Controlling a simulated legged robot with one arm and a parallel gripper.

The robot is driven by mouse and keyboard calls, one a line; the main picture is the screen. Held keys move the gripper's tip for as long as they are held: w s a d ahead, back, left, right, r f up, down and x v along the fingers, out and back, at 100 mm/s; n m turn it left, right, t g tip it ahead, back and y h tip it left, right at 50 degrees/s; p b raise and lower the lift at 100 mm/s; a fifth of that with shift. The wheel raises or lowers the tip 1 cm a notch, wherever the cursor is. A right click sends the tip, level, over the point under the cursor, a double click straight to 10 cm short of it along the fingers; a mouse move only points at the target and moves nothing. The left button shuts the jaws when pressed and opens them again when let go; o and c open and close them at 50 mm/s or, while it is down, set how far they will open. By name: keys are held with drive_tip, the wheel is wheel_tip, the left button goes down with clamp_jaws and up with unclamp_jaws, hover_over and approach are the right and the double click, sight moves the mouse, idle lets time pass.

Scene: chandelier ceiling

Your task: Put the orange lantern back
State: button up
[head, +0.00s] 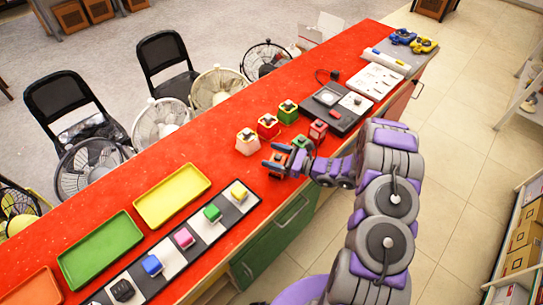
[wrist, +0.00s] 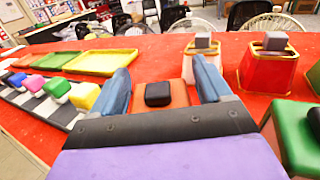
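The orange lantern (wrist: 180,95), with a black block-shaped handle on top, sits between the two blue fingers of my gripper (wrist: 161,72) in the wrist view. In the head view my gripper (head: 275,161) is low over the near edge of the red counter, with orange (head: 281,156) showing between its fingers. The fingers are well apart, one on each side of the lantern. The frames do not show whether they touch it. The lantern's lower part is hidden by my gripper.
A white lantern (head: 247,144), a red lantern (head: 267,128) and a green lantern (head: 288,114) stand in a row close behind. Another red lantern (head: 318,132) stands to the right. Yellow (head: 172,197) and green (head: 100,252) trays lie left. The red counter (head: 215,160) is clear between trays and lanterns.

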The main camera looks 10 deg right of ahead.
drive_tip(key=shift+o, duration=0.9)
drive_tip(key=shift+d, duration=1.15)
drive_tip(key=shift+a, duration=1.1)
drive_tip(key=shift+p+v, duration=0.85)
drive_tip(key=shift+v, duration=5.25)
drive_tip(key=s+a+r+n+g+h, duration=0.2)
drive_tip(key=s+a+r+n+g, duration=0.9)
drive_tip(key=s+a+r+n, duration=0.4)
drive_tip(key=s+d+r+n+h, duration=0.2)
drive_tip(key=s+r+n+h, duration=0.1)
drive_tip(key=s, duration=0.4)
drive_tip(key=s+d+r+n+h, duration=0.3)
drive_tip(key=s+h, duration=0.3)
drive_tip(key=s+d+r+n+h, duration=0.2)
drive_tip(key=s+r+n+h, duration=0.1)
drive_tip(key=s, duration=0.4)
drive_tip(key=shift+s+d+r+h, duration=0.25)
drive_tip(key=shift+s+r+h, duration=0.1)
drive_tip(key=shift+h, duration=0.35)
